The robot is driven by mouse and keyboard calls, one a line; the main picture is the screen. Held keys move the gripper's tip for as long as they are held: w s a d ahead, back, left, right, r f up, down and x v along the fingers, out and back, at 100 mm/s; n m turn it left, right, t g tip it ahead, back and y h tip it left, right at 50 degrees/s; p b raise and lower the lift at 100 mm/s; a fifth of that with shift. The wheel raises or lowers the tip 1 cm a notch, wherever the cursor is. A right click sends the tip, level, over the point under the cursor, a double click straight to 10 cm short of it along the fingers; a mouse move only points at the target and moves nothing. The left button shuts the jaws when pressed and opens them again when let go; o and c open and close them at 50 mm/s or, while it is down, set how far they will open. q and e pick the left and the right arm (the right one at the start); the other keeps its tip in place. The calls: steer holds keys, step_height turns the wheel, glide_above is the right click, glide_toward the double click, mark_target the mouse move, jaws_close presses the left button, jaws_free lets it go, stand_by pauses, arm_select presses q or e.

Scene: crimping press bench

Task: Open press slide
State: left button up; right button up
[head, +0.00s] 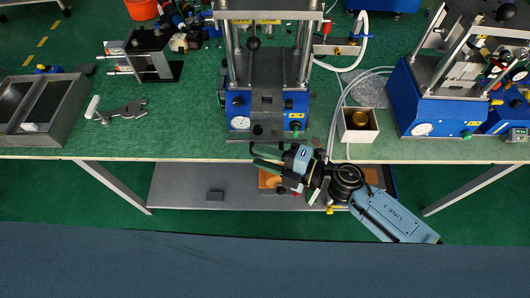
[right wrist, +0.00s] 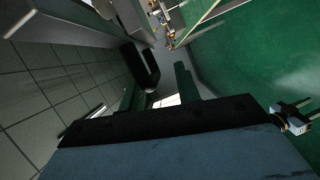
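The press (head: 267,65) stands at the middle of the bench in the head view, with a blue base and upright metal columns. Its grey slide (head: 267,104) lies between the blue base halves, and a dark front end (head: 267,130) reaches to the bench's front edge. My right gripper (head: 255,156) is just in front of and below that end, its two green fingers apart and pointing left. In the right wrist view the fingers (right wrist: 158,88) are spread, with a dark curved part (right wrist: 142,66) beyond them; I cannot tell whether they touch it. My left gripper is not in view.
A small white box with a brass-coloured item (head: 359,135) and a second blue press (head: 437,110) stand to the right. A metal tray (head: 66,127), a grey hand tool (head: 122,112) and a small fixture (head: 147,60) are on the left. A grey shelf (head: 185,185) lies below the bench.

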steer(key=shift+w, duration=0.15)
steer(key=b+v, duration=0.1)
steer(key=v, duration=1.2)
steer(key=shift+b, duration=0.3)
steer(key=shift+d, duration=0.15)
